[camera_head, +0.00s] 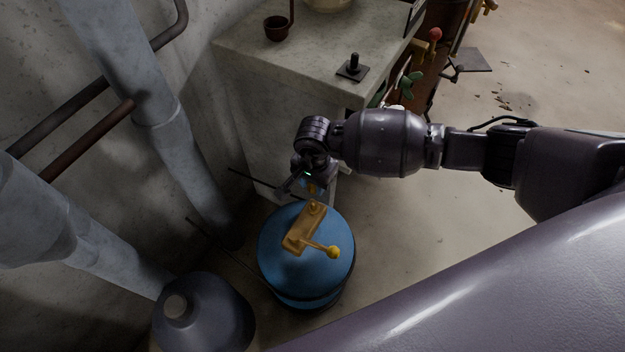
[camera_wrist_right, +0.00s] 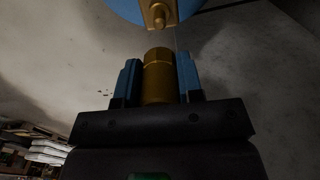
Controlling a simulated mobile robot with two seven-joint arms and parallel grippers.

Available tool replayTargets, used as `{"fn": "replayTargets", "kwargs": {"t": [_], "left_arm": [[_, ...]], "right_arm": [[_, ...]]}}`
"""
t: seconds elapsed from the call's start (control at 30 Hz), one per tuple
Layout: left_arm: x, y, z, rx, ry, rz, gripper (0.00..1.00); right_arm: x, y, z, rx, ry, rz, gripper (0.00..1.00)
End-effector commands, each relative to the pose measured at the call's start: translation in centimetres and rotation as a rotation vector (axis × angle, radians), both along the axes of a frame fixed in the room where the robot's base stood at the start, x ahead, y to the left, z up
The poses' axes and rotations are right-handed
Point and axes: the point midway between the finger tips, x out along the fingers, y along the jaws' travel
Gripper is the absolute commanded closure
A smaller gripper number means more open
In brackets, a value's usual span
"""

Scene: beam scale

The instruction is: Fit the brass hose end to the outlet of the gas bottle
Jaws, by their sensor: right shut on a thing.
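The blue gas bottle (camera_head: 281,253) stands on the floor with a brass valve block (camera_head: 301,232) on top, which has a lever ending in a yellow ball. My right gripper (camera_head: 312,188) is just behind the bottle top, near the far end of the valve block. In the right wrist view the right gripper (camera_wrist_right: 159,80) is shut on the brass hose end (camera_wrist_right: 158,77), a hex-shaped piece between blue fingers. The outlet (camera_wrist_right: 158,17) on the valve faces it at the top of that view, with a gap between them. My left gripper is not in view.
A stone-topped counter (camera_head: 310,58) stands behind, with a small brown cup (camera_head: 277,29) and a black knobbed plate (camera_head: 353,68). A grey bottle (camera_head: 205,315) stands at the front left. Grey pipes (camera_head: 160,125) run along the left wall. Floor at right is mostly clear.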

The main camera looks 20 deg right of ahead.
Motion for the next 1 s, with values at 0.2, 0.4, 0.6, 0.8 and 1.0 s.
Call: {"fn": "replayTargets", "kwargs": {"t": [0.2, 0.4, 0.6, 0.8, 1.0], "left_arm": [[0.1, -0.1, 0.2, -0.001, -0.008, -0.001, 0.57], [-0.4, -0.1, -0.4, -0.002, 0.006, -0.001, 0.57], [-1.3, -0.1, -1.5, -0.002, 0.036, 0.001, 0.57], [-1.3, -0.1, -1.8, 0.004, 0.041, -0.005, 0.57], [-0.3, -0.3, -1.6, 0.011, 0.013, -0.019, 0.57]], "right_arm": [[0.0, 0.0, 0.2, 0.0, -0.003, 0.002, 0.91], [-0.1, 0.0, -0.8, -0.001, 0.003, 0.003, 0.91], [-0.2, 0.0, -2.5, 0.001, 0.006, 0.003, 0.91], [-0.2, 0.0, -4.1, -0.001, 0.004, 0.004, 0.91], [-0.2, 0.0, -5.7, 0.0, 0.005, 0.003, 0.91]]}}
